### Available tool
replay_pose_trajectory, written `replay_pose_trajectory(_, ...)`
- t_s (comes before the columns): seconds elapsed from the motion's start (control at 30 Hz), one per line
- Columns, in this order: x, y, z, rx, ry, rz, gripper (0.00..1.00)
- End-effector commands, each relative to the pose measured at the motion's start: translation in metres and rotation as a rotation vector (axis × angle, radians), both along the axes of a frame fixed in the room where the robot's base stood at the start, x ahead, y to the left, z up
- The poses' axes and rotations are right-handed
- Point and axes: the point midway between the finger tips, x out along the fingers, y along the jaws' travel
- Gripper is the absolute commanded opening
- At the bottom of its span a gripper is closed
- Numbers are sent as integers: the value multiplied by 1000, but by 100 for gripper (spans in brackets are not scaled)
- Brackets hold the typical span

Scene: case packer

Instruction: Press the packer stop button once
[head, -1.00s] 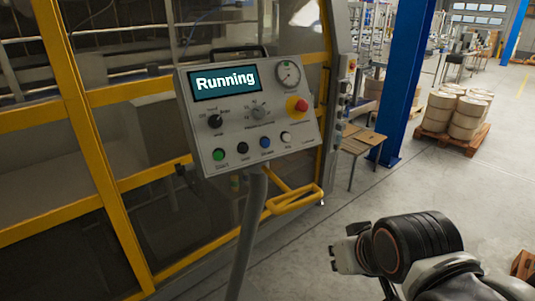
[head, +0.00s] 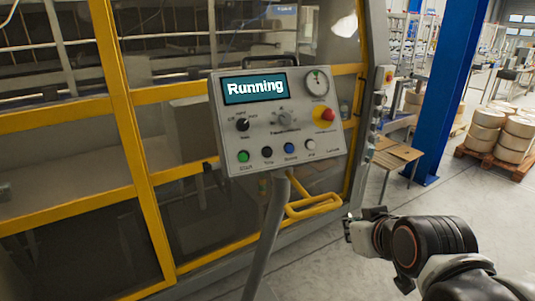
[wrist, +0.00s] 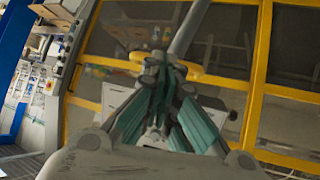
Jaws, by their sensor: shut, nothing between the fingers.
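The packer's grey control panel (head: 282,122) stands on a pole, and its screen (head: 255,88) reads "Running". Along its lower edge are a green button (head: 243,156), a black button (head: 267,152), a blue button (head: 290,148) and a white button (head: 311,144). Their small labels are too blurred to read surely. A red mushroom button (head: 324,114) on a yellow base sits at the right. My gripper (head: 348,229) is below and right of the panel, apart from it. In the wrist view my gripper (wrist: 160,68) is shut and empty; no panel buttons show there.
A yellow-framed machine enclosure (head: 120,100) stands behind the panel. The panel's pole (head: 265,240) and a yellow tubular loop (head: 315,207) are below it. A wooden table (head: 398,155), a blue column (head: 447,95) and drums on a pallet (head: 515,135) are at the right.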

Motion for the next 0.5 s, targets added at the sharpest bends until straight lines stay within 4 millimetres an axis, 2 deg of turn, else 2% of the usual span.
replay_pose_trajectory(0.2, 62, 28, 30, -46, -196, 102, 0)
replay_pose_trajectory(0.5, 132, 67, 67, -129, -480, 195, 0)
